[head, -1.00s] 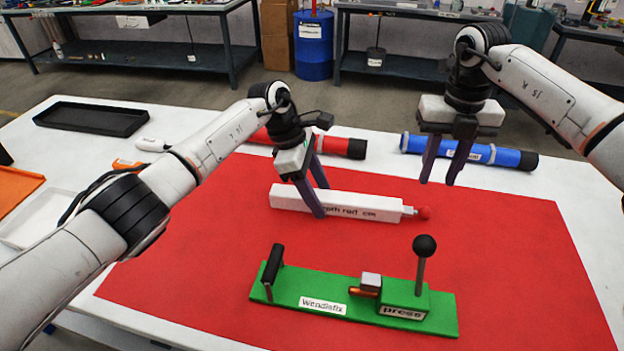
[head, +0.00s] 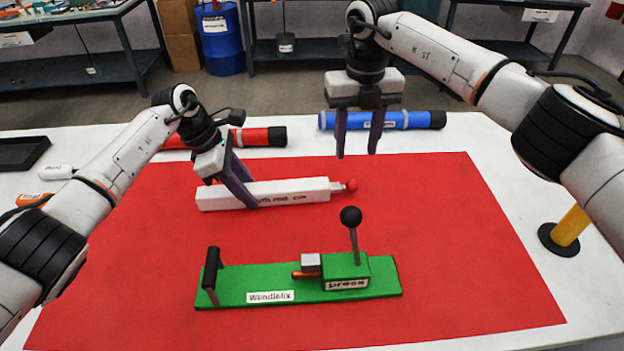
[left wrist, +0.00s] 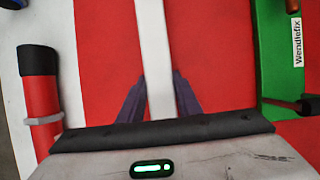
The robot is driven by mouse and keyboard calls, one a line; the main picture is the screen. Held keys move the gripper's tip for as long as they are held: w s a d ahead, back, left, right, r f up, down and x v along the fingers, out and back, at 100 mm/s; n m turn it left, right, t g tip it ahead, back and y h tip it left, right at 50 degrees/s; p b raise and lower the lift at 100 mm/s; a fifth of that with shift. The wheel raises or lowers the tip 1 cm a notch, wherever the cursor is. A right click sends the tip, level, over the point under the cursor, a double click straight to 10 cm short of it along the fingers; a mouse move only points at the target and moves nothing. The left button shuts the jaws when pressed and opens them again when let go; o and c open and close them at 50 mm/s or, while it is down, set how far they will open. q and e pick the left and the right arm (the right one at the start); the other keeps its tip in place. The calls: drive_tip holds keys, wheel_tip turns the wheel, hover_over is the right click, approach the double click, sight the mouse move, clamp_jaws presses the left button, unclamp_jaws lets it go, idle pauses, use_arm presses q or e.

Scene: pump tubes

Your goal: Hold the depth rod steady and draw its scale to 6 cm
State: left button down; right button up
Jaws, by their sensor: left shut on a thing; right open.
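The depth rod (head: 300,191) is a white bar with black lettering and a red ball (head: 351,185) at its right end. It lies on the red mat (head: 460,230). My left gripper (head: 248,204) is shut on the bar, left of its middle, and hides part of the lettering. In the left wrist view the white bar (left wrist: 154,60) runs between the two fingers. A short pale stem joins the ball to the bar. My right gripper (head: 356,155) is open and empty, above and behind the ball end.
A green press (head: 300,284) with a black-knobbed lever stands on the mat in front of the rod. A red tube (head: 262,137) and a blue tube (head: 400,120) lie behind the mat. A yellow post (head: 571,226) stands at right.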

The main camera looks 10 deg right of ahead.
sight(352, 182)
drive_tip(key=f+m, duration=0.3)
drive_tip(key=m, duration=0.2)
drive_tip(key=f+m+t, duration=0.1)
drive_tip(key=f+m, duration=0.3)
drive_tip(key=m, duration=0.2)
drive_tip(key=f+m+t, duration=0.1)
drive_tip(key=f+m, duration=0.2)
drive_tip(key=m, duration=0.2)
drive_tip(key=shift+s+f+m, duration=0.15)
drive_tip(key=shift+s+m, duration=0.05)
drive_tip(key=shift+m, duration=0.1)
clamp_jaws()
